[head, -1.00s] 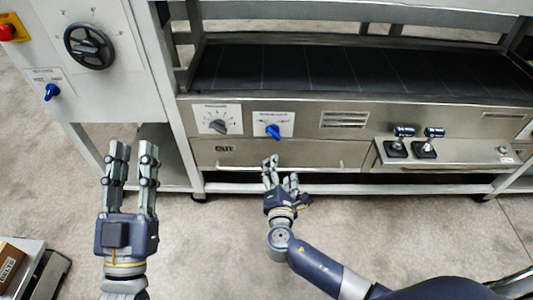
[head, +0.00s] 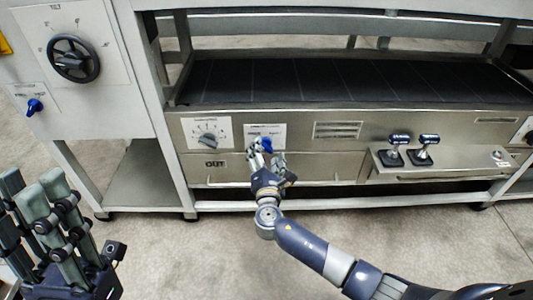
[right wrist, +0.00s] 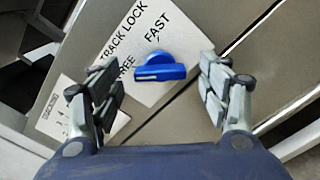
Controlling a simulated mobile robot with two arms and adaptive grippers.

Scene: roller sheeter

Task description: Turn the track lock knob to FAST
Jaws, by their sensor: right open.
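The track lock knob is a blue knob (right wrist: 160,68) on a white label (right wrist: 138,50) that reads TRACK LOCK, FREE and FAST. Its bar lies nearly level in the right wrist view, with its left end close to the word FREE. In the head view the knob (head: 266,146) shows just above my right fingertips on the steel front panel. My right gripper (right wrist: 162,88) is open, its fingers on either side of the knob and apart from it. My left gripper (head: 40,215) is at the lower left, empty and open, partly cut off by the frame.
A grey dial (head: 208,139) sits left of the knob, above a drawer front (head: 225,168) marked OUT. Two levers (head: 410,145) stand on a ledge at the right. A handwheel (head: 73,58) and another blue knob (head: 35,106) are on the left cabinet.

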